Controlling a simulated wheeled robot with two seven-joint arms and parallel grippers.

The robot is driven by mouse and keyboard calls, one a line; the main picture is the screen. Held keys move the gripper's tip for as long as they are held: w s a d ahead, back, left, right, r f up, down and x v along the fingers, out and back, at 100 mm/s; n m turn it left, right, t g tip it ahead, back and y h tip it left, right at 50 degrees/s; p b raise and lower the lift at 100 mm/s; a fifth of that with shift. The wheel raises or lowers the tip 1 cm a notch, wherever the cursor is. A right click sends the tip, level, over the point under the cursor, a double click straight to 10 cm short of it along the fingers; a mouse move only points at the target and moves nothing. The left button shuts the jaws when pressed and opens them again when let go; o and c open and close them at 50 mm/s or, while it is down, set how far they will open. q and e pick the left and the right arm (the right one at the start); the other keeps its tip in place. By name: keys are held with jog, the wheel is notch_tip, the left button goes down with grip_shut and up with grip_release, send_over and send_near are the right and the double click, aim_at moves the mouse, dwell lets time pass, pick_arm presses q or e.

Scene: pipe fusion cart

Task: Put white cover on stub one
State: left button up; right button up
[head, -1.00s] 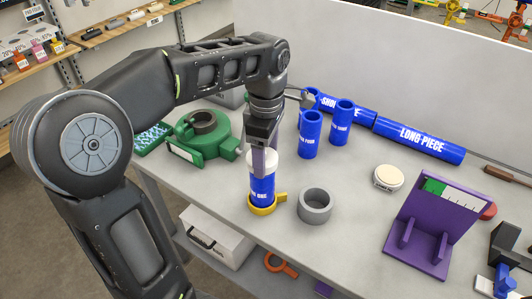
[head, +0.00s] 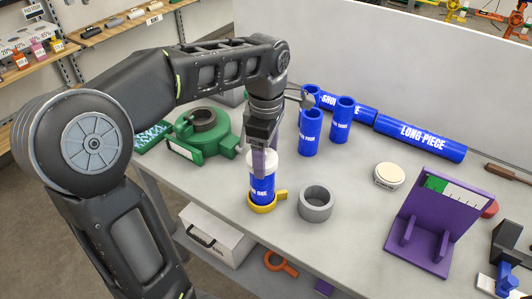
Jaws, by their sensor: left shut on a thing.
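Stub one, a blue upright cylinder (head: 262,190) with white lettering, stands in a yellow ring holder (head: 263,207) near the table's front edge. The white cover (head: 257,162) is at the top of the stub, partly hidden by the fingers. My left gripper (head: 264,166) points down over the stub and is shut on the white cover. From this angle I cannot tell how far the cover is seated. My right gripper does not show.
A grey ring (head: 315,204) stands just right of the stub. A green clamp (head: 203,137) is to the left. A round white cap (head: 389,175) and a purple bracket (head: 425,245) are on the right.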

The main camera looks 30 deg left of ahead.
pick_arm(q)
jog(key=shift+f+b, duration=0.8)
jog(key=shift+f, duration=0.35)
jog(key=o, duration=1.4)
jog(key=shift+r, duration=0.3)
notch_tip(320, 180, up, 3)
jog(key=shift+f, duration=0.2)
notch_tip(320, 180, up, 5)
jog(key=p, duration=0.3)
jog(key=shift+p, duration=0.35)
jog(key=shift+f, duration=0.1)
